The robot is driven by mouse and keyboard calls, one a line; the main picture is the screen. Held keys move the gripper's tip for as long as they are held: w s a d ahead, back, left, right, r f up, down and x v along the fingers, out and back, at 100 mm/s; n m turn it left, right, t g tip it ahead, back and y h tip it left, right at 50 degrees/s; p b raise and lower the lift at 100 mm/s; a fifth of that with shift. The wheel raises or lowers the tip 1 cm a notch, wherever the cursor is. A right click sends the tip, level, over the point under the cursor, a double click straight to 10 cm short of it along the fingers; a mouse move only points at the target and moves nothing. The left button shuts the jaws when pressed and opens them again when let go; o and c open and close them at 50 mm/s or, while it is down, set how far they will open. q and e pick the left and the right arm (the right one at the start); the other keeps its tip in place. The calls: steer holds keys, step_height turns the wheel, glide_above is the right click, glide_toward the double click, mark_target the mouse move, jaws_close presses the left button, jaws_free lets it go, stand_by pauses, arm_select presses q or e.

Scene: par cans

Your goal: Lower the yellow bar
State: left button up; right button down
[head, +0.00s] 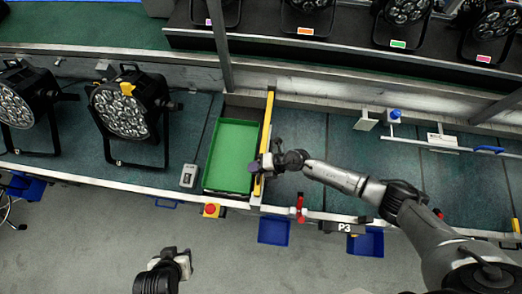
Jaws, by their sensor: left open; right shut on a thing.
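The yellow bar (267,122) is a long, thin bar along the right side of a green-bottomed bay (231,157), running from the back towards the front edge of the bench. My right gripper (263,164) reaches in from the right and is shut on the bar near its front end. Its fingers cover part of the bar there. How high the bar sits over the bench is hard to tell from above. My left gripper (177,257) is open and empty at the bottom, over the grey floor, well apart from the bar.
Black par cans (123,109) stand on the left of the bench, with more on the back shelf. Blue bins (273,230) hang below.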

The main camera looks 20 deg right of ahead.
steer(key=shift+s+d+f, duration=0.1)
steer(key=shift+d+f, duration=0.1)
steer(key=shift+f, duration=0.25)
steer(key=c, duration=1.5)
jaws_free()
steer(key=shift+f, duration=0.1)
steer(key=shift+o, duration=0.5)
steer(key=shift+a, duration=0.1)
steer(key=shift+r, duration=0.2)
